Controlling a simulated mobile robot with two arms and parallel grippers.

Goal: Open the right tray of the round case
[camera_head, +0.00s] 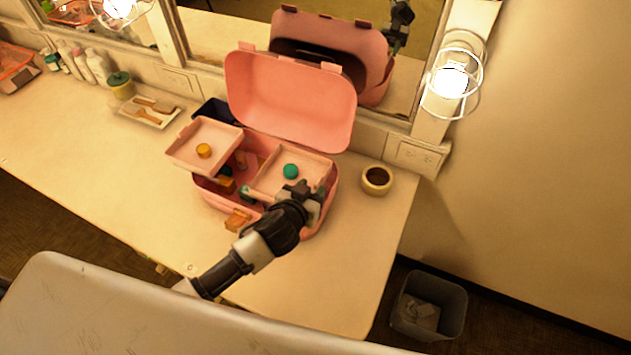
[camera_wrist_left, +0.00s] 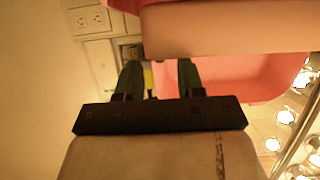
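The pink round case (camera_head: 212,196) stands on the counter with its lid (camera_head: 290,98) raised. Its left tray (camera_head: 184,155) is swung out to the left and holds a small orange-yellow piece. Its right tray (camera_head: 266,180) lies over the right half of the case, with a green round piece (camera_head: 291,171) in it. My left gripper (camera_head: 308,187) is at the front right of the right tray. In the left wrist view its two dark green fingers (camera_wrist_left: 159,72) are apart, with a pink wall (camera_wrist_left: 230,30) just beyond them. Contact cannot be told. My right gripper is out of view.
A small round jar (camera_head: 377,180) stands right of the case. A white dish with brushes (camera_head: 150,111) and several bottles lie to the left. A mirror rises behind. The counter front is mostly clear; a bin (camera_head: 428,306) stands on the floor at right.

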